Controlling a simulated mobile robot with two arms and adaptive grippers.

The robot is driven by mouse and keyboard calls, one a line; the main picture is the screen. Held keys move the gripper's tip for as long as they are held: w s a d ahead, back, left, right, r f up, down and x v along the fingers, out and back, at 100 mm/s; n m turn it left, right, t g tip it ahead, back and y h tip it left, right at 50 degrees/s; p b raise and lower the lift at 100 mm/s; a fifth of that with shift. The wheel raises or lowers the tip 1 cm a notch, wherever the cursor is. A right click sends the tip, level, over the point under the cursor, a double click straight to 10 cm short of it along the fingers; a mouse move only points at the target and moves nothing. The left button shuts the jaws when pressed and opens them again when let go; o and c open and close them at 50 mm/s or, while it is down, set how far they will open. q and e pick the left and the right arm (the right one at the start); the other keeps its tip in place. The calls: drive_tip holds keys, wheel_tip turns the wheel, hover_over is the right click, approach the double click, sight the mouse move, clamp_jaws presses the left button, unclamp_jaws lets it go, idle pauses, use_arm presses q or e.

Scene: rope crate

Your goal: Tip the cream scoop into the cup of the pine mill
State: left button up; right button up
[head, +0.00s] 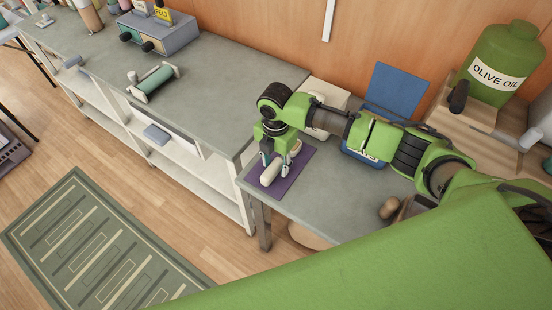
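A cream, rounded elongated object (271,174), which looks like the scoop, is over a purple mat (286,184) near the left end of the grey table. My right gripper (276,164) points down over it, with one finger on either side. I cannot tell whether the fingers press on it or whether it touches the mat. A light wooden block-like thing (478,131) with a dark knob stands at the right and may be the pine mill; its cup cannot be made out. My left gripper is not in view.
A green olive oil container (500,66) stands at the back right. A blue open-lidded box (396,92) and a cream box (325,96) are behind my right arm. A small brown object (389,207) lies near the front. A long grey counter (215,75) adjoins on the left.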

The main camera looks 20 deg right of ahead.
sight(277, 163)
drive_tip(key=shift+f+b, duration=0.25)
drive_tip(key=shift+b, duration=0.35)
wheel_tip(277, 163, up, 14)
drive_tip(key=b, duration=0.2)
drive_tip(key=shift+d+r, duration=0.15)
drive_tip(key=shift+d, duration=0.05)
idle(0.3)
